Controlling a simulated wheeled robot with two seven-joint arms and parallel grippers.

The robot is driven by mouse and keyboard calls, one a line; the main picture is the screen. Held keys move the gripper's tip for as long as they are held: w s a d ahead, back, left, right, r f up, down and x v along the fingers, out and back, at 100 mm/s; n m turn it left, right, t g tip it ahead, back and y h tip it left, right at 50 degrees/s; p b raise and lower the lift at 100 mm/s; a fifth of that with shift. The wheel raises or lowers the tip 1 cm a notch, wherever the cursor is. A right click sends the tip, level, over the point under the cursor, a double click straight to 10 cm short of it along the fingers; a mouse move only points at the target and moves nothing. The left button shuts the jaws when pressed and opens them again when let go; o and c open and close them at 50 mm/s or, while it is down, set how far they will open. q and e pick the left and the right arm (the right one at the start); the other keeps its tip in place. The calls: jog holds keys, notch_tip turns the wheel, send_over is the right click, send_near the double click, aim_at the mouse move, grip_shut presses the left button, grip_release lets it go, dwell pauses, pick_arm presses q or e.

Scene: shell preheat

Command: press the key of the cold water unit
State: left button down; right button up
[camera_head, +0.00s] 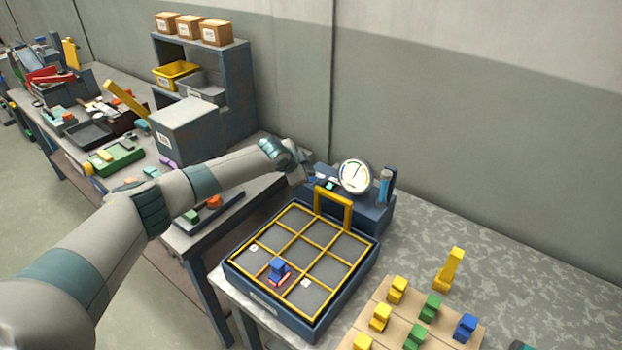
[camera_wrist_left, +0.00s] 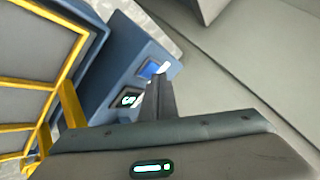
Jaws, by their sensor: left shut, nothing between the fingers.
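The unit I take for the cold water unit is a dark blue box (camera_head: 372,213) behind the yellow-gridded tray, with a round white gauge and a blue cylinder on top. In the left wrist view its blue body (camera_wrist_left: 122,55) shows a bright blue key (camera_wrist_left: 151,69) and a dark panel with a pale green sign (camera_wrist_left: 127,98). My left gripper (camera_head: 307,178) is at the unit's left end, shut and empty. In the left wrist view its fingertips (camera_wrist_left: 161,76) are right beside the blue key; whether they touch it I cannot tell.
The tray (camera_head: 315,331) with yellow dividers holds a small blue and red piece (camera_head: 279,270). A yellow handle (camera_head: 333,205) stands between tray and unit. A wooden board (camera_head: 400,322) with coloured blocks lies front right. A grey wall is behind.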

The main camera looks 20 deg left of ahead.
pick_arm(q)
jog(key=shift+f, duration=0.45)
dwell(0.6)
jog(key=shift+r+p, duration=0.45)
jog(key=shift+r, duration=0.35)
jog(key=shift+r, duration=0.1)
jog(key=shift+r, duration=0.15)
jog(key=shift+r+p, duration=2)
jog(key=shift+r, duration=0.35)
